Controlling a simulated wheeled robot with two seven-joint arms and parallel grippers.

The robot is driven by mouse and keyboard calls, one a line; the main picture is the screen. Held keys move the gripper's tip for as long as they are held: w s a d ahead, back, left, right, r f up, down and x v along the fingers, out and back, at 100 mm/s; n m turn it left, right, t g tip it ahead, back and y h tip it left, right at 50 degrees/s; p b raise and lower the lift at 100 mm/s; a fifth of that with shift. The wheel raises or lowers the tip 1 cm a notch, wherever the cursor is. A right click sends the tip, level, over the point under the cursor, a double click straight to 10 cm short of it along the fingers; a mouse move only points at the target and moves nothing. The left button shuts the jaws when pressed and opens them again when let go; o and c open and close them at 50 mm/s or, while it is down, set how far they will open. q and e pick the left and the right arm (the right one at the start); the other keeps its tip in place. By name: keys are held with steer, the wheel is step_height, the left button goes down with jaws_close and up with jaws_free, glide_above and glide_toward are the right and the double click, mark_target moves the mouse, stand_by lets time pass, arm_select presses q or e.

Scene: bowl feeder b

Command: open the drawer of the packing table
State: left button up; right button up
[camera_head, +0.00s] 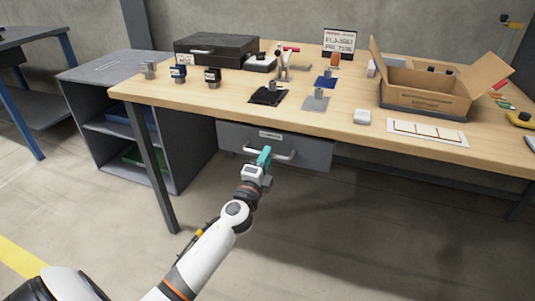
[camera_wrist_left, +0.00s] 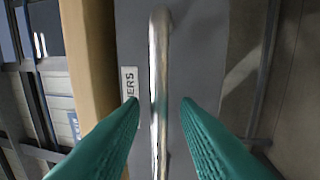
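The packing table (camera_head: 330,119) has a light wooden top. Its grey drawer (camera_head: 315,155) hangs under the front edge and looks closed, with a curved metal handle (camera_head: 284,156) and a label on its front. In the left wrist view the handle (camera_wrist_left: 159,60) runs upright in the picture, between two green fingers. My right gripper is not in view.
On the tabletop stand a dark case (camera_head: 216,47), an open cardboard box (camera_head: 425,92), a sign (camera_head: 339,43) and several small parts. The floor before the drawer is clear apart from my arm.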

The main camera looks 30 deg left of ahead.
arm_select(q)
steer(key=shift+x, duration=0.9)
steer(key=shift+c, duration=0.4)
jaws_close()
steer(key=shift+s, duration=0.1)
